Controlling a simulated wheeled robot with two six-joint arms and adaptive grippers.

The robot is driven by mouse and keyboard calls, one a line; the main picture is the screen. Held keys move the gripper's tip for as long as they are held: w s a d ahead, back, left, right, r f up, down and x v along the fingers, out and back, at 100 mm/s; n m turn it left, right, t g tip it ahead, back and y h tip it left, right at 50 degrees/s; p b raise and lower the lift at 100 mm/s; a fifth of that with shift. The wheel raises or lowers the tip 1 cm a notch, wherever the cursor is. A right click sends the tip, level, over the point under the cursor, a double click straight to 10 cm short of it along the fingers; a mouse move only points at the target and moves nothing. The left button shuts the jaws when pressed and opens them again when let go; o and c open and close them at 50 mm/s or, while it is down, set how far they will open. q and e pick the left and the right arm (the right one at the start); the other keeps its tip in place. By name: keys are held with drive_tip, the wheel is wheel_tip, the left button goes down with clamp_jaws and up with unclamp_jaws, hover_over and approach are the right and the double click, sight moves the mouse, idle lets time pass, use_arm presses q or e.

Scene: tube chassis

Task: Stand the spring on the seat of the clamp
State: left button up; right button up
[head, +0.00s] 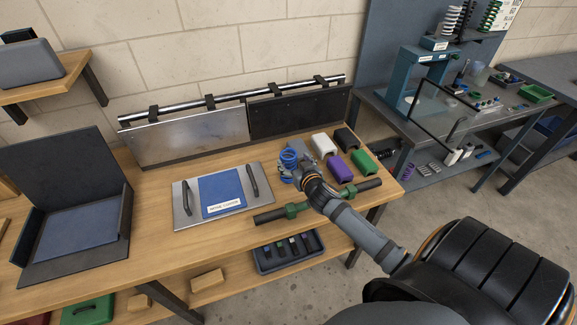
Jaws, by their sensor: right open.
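A blue coil, which looks like the spring (289,156), is at the middle of the wooden bench, right at the tip of my right gripper (288,172). The gripper is open; its fingers are small and partly hidden, so I cannot tell whether they touch the coil. A metal plate with two dark handles (182,211) lies to the left, with a blue pad (221,188) and a small label. I cannot tell for sure that this is the clamp. A dark bar with green fittings (273,215) lies at the bench front, partly behind my right arm. My left gripper is out of view.
White (323,145), purple (341,168), green (362,162) and black (347,139) blocks stand right of my gripper. A dark folded stand (70,190) is at the left. A rail with upright panels (190,135) lines the back edge. A teal press (415,85) stands on another bench.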

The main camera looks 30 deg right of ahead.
drive_tip(key=x, duration=0.2)
drive_tip(key=p+x, duration=0.1)
drive_tip(key=x, duration=0.1)
drive_tip(key=shift+w+a+r, duration=0.1)
drive_tip(key=shift+w+a, duration=0.1)
drive_tip(key=shift+w, duration=0.2)
drive_tip(key=shift+s, duration=0.15)
drive_tip(key=shift+c, duration=0.9)
drive_tip(key=c, duration=1.2)
clamp_jaws()
